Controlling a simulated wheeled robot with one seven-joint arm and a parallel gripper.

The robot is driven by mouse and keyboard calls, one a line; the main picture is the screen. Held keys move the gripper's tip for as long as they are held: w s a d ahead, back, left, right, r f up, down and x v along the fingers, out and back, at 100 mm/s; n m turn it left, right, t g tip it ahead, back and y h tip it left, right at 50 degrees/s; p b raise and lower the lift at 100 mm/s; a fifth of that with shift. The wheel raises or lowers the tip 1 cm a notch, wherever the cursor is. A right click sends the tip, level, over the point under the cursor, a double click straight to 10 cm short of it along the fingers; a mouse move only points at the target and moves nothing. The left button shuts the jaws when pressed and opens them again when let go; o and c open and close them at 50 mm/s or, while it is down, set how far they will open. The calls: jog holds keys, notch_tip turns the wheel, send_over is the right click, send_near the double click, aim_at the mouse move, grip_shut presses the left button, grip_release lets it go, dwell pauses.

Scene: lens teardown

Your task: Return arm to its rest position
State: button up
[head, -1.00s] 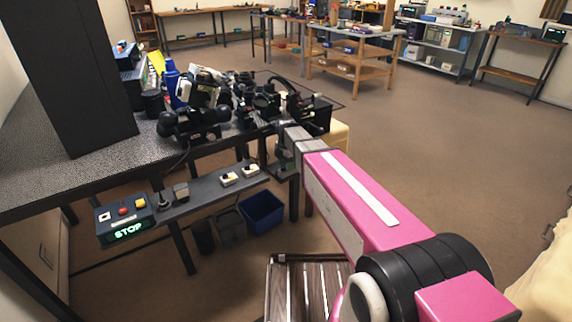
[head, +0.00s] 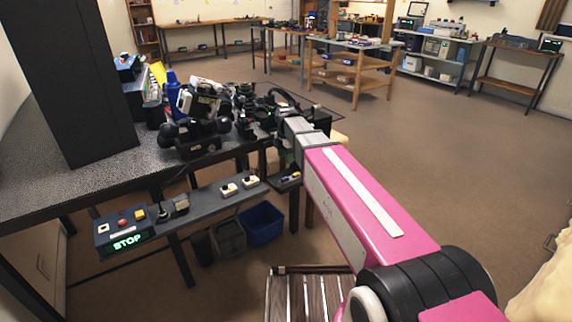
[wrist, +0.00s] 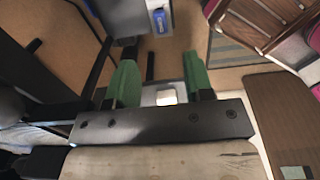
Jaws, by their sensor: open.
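My arm (head: 375,205), with a pink link, a white stripe and a black joint, reaches from the lower right toward the dark workbench. Its grey wrist section (head: 300,135) is beside the bench's right end, in front of crowded dark equipment. My gripper cannot be made out there in the head view. In the wrist view, the green fingers of my gripper (wrist: 160,78) are wide apart, with nothing held between them. A small pale thing shows beyond the gap, and I cannot tell how far off it is.
The dark workbench (head: 60,180) carries a tall black panel (head: 70,80). A control box lit STOP (head: 126,240) sits on its lower shelf. A blue bin (head: 261,223) stands beneath. A slatted wooden stand (head: 290,295) is below my arm. Open brown floor (head: 460,145) lies to the right.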

jog(key=shift+r, duration=0.55)
jog(key=shift+d+f, duration=0.1)
